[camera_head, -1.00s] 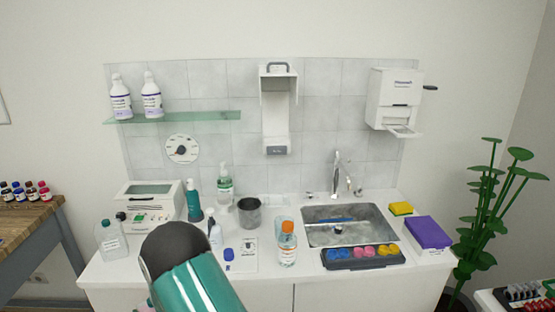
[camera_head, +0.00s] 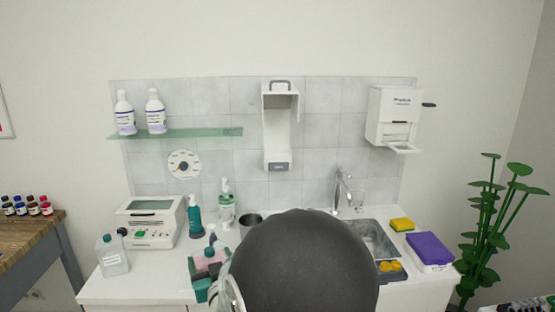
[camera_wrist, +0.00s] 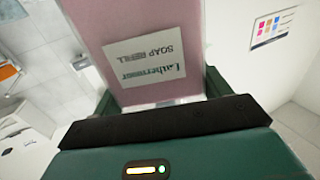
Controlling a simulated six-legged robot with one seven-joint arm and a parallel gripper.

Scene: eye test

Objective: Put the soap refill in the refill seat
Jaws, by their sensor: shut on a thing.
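The soap refill (camera_head: 208,261) is a pink pack with a white label, shown large in the wrist view (camera_wrist: 150,55), where the label reads upside down. My gripper (camera_wrist: 160,98) is shut on it, with green fingers at its two sides. In the head view my gripper (camera_head: 204,282) and the refill are small, in front of the counter's left-middle part. The open white dispenser (camera_head: 268,125) hangs on the tiled wall, higher and to the right, apart from the refill. Its inside, which looks like the refill seat (camera_head: 281,130), appears empty. A grey part forms its bottom.
My dark arm link hides the counter's middle and part of the sink (camera_head: 375,238). Pump bottles (camera_head: 226,208), a white box device (camera_head: 152,225) and a clear bottle (camera_head: 112,257) stand on the counter. A glass shelf (camera_head: 190,133) and a towel dispenser (camera_head: 390,120) flank the open dispenser.

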